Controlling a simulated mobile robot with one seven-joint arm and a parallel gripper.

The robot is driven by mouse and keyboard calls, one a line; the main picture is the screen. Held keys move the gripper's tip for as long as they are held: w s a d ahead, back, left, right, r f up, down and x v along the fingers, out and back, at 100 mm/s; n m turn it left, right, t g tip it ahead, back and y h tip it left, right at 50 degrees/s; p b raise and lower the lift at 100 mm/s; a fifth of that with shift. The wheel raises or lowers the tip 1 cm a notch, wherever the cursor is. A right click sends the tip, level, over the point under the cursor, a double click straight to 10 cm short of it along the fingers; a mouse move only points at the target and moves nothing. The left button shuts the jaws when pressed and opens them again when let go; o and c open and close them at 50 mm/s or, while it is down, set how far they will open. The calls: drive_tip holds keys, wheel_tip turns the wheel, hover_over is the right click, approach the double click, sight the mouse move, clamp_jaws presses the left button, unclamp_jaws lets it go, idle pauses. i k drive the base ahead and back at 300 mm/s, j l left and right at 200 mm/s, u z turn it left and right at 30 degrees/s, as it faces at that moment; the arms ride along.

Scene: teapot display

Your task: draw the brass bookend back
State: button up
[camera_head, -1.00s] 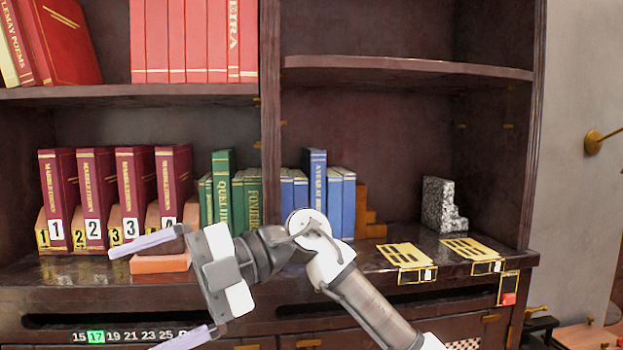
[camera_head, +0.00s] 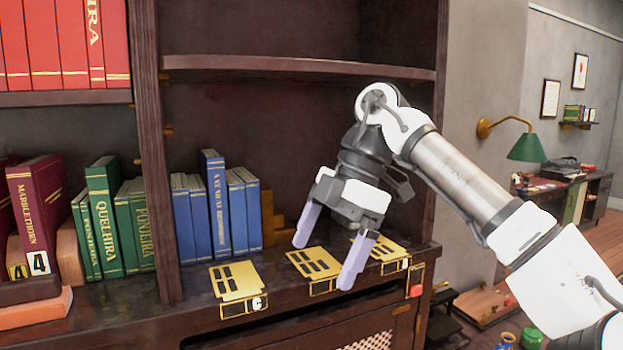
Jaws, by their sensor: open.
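The brass bookend (camera_head: 268,222) is a stepped, golden-brown block on the lower shelf. It stands upright just right of the blue books (camera_head: 213,210), and its right end is partly hidden by my gripper. My gripper (camera_head: 323,264) is open and empty, with its two pale lilac fingers spread and pointing down. It hangs to the right of the bookend and nearer the camera, over the brass plates at the shelf front. I see no contact between the fingers and the bookend.
Several slotted brass plates (camera_head: 235,279) lie along the shelf's front edge, with a small red button (camera_head: 416,291) at the right. Green books (camera_head: 104,215) stand left of the divider (camera_head: 152,150). An upper shelf (camera_head: 300,68) spans above. A green lamp (camera_head: 527,146) is far right.

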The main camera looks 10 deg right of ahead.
sight(275, 228)
drive_tip(key=i, duration=1)
